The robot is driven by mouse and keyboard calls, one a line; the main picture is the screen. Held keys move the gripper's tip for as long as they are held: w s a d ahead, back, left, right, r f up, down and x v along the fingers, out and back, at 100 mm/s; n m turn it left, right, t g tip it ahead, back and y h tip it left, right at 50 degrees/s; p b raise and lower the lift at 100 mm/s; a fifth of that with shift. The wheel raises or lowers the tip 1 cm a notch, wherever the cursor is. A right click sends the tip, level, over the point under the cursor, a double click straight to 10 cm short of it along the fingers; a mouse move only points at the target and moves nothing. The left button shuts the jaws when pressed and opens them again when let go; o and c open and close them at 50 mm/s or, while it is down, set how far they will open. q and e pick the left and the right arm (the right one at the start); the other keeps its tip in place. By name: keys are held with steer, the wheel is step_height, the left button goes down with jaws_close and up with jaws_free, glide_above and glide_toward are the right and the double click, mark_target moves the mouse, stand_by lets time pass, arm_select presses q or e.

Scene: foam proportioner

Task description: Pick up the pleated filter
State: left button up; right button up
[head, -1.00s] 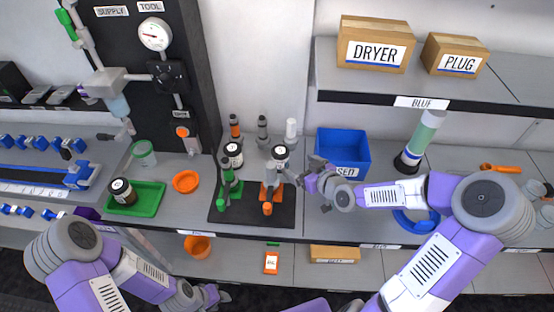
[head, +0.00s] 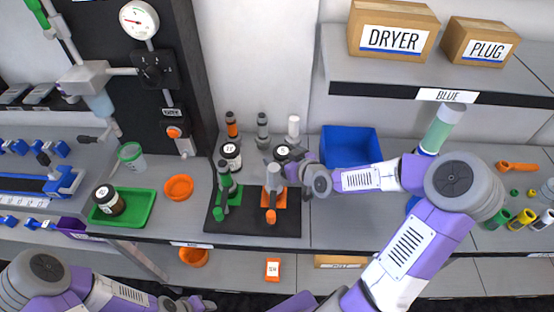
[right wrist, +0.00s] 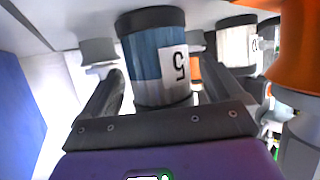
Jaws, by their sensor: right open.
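A short cylinder labelled 5 (head: 282,152) stands at the back of the black mat, behind the orange stand; I take it for the pleated filter. In the right wrist view the cylinder (right wrist: 160,62) has dark ends and a blue and grey body with a white label. My right gripper (head: 294,168) is beside it, partly hidden by the stand. In the right wrist view its open fingers (right wrist: 162,88) lie on either side of the cylinder; contact cannot be told. My left arm is low at the left, and its jaws cannot be made out.
A similar cylinder labelled 12 (head: 231,155) stands to the left, behind the green stand (head: 224,188). The orange stand (head: 271,197) is close in front of my gripper. A blue bin (head: 351,147) is right behind my wrist.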

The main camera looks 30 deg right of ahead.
steer(key=shift+s+r, duration=0.1)
steer(key=shift+c, duration=0.7)
steer(key=c, duration=0.9)
steer(key=shift+c, duration=0.2)
